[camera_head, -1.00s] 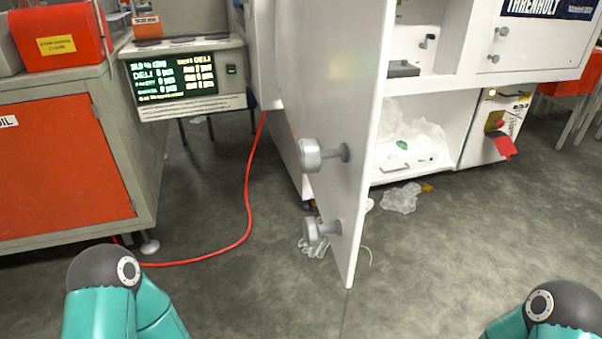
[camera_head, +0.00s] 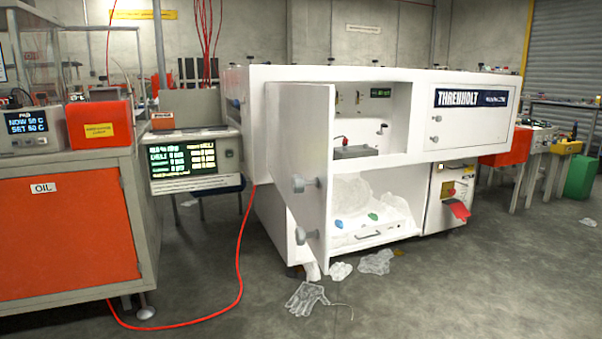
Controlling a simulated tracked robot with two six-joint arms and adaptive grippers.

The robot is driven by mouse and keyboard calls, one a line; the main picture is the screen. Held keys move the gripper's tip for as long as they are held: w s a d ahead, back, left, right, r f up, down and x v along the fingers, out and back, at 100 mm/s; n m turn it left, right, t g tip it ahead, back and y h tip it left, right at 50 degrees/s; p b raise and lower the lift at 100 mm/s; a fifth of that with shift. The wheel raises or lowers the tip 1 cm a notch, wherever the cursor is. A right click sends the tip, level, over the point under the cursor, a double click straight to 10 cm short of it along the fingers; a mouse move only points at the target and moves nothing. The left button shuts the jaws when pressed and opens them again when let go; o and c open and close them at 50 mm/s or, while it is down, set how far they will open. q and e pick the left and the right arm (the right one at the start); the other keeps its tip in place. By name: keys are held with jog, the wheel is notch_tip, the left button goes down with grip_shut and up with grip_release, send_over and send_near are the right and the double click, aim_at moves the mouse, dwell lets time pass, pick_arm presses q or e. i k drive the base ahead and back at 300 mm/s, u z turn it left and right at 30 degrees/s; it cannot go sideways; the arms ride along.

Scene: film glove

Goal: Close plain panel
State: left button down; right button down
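A plain white panel (camera_head: 306,160) stands open as a door on the front left of a large white machine (camera_head: 350,86). It juts out toward me, and its face is blank apart from two round grey knobs (camera_head: 298,184) near its free edge, one above the other. Behind it the machine's interior is exposed, with an upper compartment (camera_head: 395,105) and a lower bay (camera_head: 375,235) holding clear film. A second front panel (camera_head: 468,118) with the THRENHOLT label lies flush with the machine front. Neither of my grippers is in view.
Crumpled film (camera_head: 376,262) and a clear glove (camera_head: 306,298) lie on the floor before the machine. A red cable (camera_head: 240,270) runs across the floor. An orange-fronted cabinet (camera_head: 70,228) stands at left, beside a display unit (camera_head: 190,158). Floor at front right is clear.

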aim_at(299, 118)
jog(key=u, duration=0.5)
jog(key=i, duration=0.45)
jog(key=u, duration=0.25)
